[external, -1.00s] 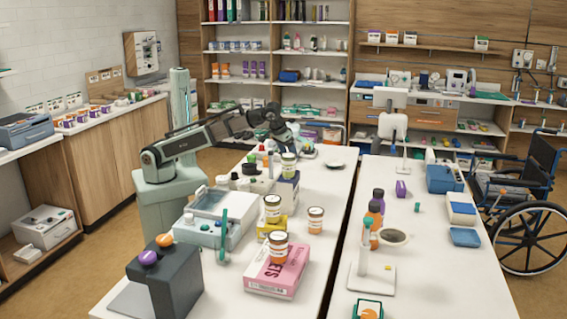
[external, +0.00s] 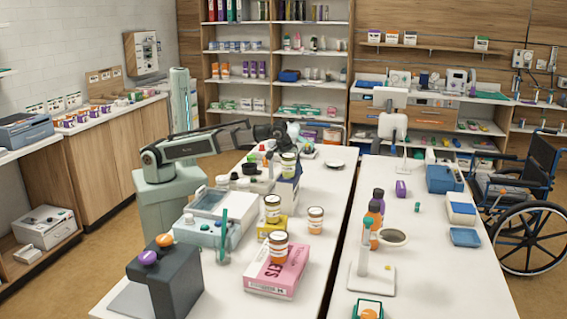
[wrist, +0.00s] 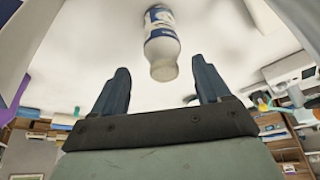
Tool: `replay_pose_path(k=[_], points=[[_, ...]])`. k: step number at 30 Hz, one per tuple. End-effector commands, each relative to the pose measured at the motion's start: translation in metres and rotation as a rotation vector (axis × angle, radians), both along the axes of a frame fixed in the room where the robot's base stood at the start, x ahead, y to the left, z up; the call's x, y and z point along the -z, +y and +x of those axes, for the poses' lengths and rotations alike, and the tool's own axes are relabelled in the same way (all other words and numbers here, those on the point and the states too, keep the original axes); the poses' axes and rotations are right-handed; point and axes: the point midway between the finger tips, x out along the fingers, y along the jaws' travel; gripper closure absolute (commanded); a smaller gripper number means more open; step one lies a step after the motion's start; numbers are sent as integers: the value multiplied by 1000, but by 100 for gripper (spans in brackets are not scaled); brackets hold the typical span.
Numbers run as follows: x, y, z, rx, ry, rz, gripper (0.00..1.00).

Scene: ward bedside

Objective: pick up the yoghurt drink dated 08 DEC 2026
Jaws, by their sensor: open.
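In the wrist view a white bottle with a blue and white label (wrist: 162,42) lies ahead, between the lines of my fingers and beyond their tips. It looks like a drink bottle, but no date can be read on it. My gripper (wrist: 160,82) is open, with its two dark blue fingers apart and nothing between them. In the external view my gripper (external: 290,137) is small and low over the far end of the near table, and I cannot pick out the bottle there.
A white-lidded jar (external: 289,167) on a box stands on my side of the gripper. More jars (external: 272,209), a pink box (external: 278,270) and a pale blue device (external: 212,222) crowd the table's nearer part.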

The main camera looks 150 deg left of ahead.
Motion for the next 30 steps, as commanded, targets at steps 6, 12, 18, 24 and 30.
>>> replay_pose_path(k=[6,12,18,24,30], points=[[23,6,-6,0,1,-2,24],[41,14,-7,1,0,0,24],[44,16,-7,2,-1,1,24],[43,15,-7,2,-1,1,35],[43,15,-7,1,0,1,54]])
